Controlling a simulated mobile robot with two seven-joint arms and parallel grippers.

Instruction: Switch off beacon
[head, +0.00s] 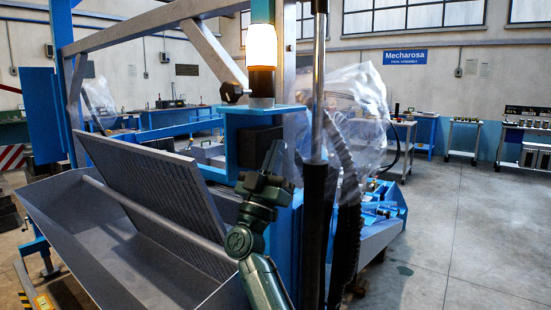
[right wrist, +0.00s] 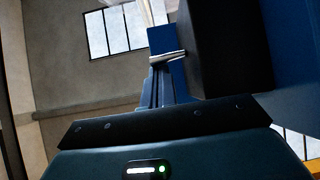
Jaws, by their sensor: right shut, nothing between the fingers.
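The beacon (head: 262,46) stands on a blue bracket in the head view, its lamp glowing bright white-orange above a dark base. A black round knob (head: 231,92) sticks out to the left just below the lamp. My right gripper (head: 273,156) is shut and empty, in front of the blue post below the beacon. It is apart from the knob, lower and slightly right of it. In the right wrist view the gripper's fingers (right wrist: 167,58) show close to a dark block (right wrist: 225,45). The beacon lamp and knob cannot be made out there. My left gripper is not in view.
A perforated sieve panel (head: 155,190) leans in a grey metal trough (head: 85,235) at left. A dark vertical cylinder with a hose (head: 345,190) stands right of my gripper. Clear plastic sheeting (head: 360,110) hangs behind it. The floor at right is open.

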